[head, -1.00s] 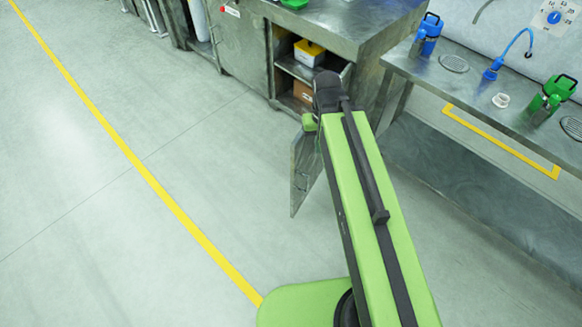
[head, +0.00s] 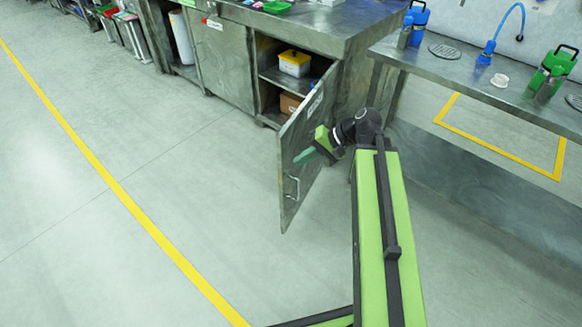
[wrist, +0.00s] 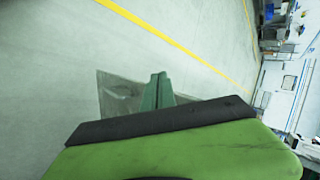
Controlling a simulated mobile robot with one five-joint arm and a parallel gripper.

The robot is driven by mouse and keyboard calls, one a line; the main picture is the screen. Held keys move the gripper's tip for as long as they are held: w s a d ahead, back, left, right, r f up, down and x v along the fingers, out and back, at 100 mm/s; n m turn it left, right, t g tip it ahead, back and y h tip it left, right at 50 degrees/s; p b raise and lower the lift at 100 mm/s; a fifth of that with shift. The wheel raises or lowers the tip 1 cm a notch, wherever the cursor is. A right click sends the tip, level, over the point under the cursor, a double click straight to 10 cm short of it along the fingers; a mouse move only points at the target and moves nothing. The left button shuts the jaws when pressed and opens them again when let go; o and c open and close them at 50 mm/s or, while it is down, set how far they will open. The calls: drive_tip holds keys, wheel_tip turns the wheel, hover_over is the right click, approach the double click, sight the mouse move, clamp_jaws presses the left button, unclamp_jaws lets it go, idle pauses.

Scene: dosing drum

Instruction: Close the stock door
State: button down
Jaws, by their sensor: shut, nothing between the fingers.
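The stock door (head: 296,186) is a grey metal panel with a bar handle. It stands swung open from the right side of a cabinet opening, out over the floor. My gripper (head: 304,156), with green fingers, is shut and empty. In the head view it overlaps the door's face above the handle (head: 292,187); I cannot tell whether it touches. In the wrist view the shut fingers (wrist: 157,92) show in front of a grey panel, the door (wrist: 117,96), partly hidden by my gripper's body.
The open cabinet holds a yellow-lidded box (head: 294,63) and a brown box (head: 290,103). A closed cabinet door (head: 225,65) stands to its left. A metal bench (head: 470,75) is on the right. The floor left of the yellow line (head: 120,193) is clear.

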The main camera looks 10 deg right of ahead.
drive_tip(key=w+d+f+m+t+y+b, duration=0.25)
drive_tip(key=d+f+b, duration=0.2)
drive_tip(key=b, duration=0.35)
drive_tip(key=m+t+y+b, duration=0.2)
drive_tip(key=t+y+b, duration=0.1)
drive_tip(key=t+b, duration=0.4)
approach(289, 138)
drive_tip(key=shift+g, duration=0.55)
drive_tip(key=x, duration=0.4)
drive_tip(key=r+x, duration=0.1)
drive_tip(key=x, duration=0.1)
drive_tip(key=shift+w+a+b, duration=0.15)
drive_tip(key=shift+w+b, duration=0.25)
